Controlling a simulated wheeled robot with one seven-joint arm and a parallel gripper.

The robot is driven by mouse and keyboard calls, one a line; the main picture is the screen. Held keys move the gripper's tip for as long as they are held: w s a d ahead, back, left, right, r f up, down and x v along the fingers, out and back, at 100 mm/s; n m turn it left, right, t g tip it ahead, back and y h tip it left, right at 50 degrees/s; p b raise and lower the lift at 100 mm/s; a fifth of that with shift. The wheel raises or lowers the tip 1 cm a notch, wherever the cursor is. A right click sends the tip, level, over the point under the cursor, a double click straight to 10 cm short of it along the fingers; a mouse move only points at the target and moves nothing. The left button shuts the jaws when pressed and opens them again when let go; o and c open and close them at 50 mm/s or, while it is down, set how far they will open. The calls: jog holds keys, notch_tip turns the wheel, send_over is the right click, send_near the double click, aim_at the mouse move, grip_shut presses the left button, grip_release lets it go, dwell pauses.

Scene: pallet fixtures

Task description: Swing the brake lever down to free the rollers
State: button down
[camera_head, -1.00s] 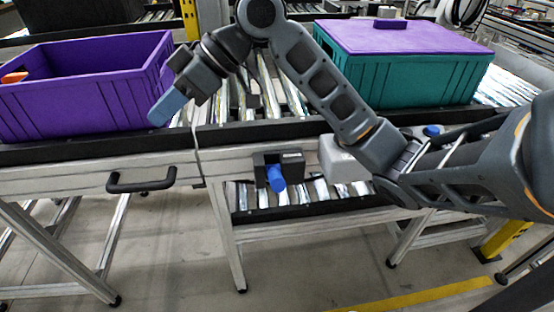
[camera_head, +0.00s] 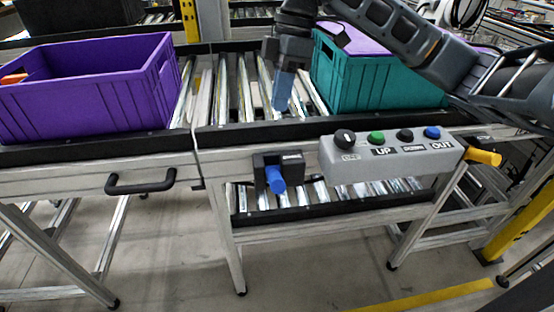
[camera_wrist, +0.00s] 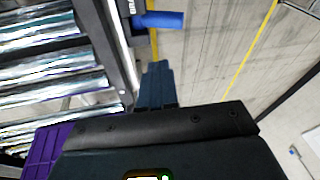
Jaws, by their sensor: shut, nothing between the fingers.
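The brake lever (camera_head: 276,180) is a short blue handle on a black bracket (camera_head: 291,163) at the front rail of the conveyor. In the head view it points toward the camera and slightly down. The wrist view shows the blue lever (camera_wrist: 163,19) sticking out sideways from its bracket, beside partly visible white lettering. My gripper (camera_head: 281,106) has blue fingers pointing down. It appears behind and above the lever, over the rollers (camera_head: 235,90), shut and empty. In the wrist view my shut fingers (camera_wrist: 157,68) are apart from the lever.
A purple crate (camera_head: 75,105) stands at left and a teal crate with purple lid (camera_head: 375,85) at right. A grey button box (camera_head: 390,165) with a yellow handle (camera_head: 484,157) sits right of the lever. A black handle (camera_head: 140,187) is at left. Open floor lies in front.

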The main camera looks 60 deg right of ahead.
send_near(274, 175)
jog(key=x, duration=0.5)
jog(key=shift+w, duration=0.3)
jog(key=shift+s+a+f, duration=0.25)
jog(key=shift+s+f, duration=0.05)
jog(key=shift+f, duration=0.35)
jog(key=shift+f, duration=0.1)
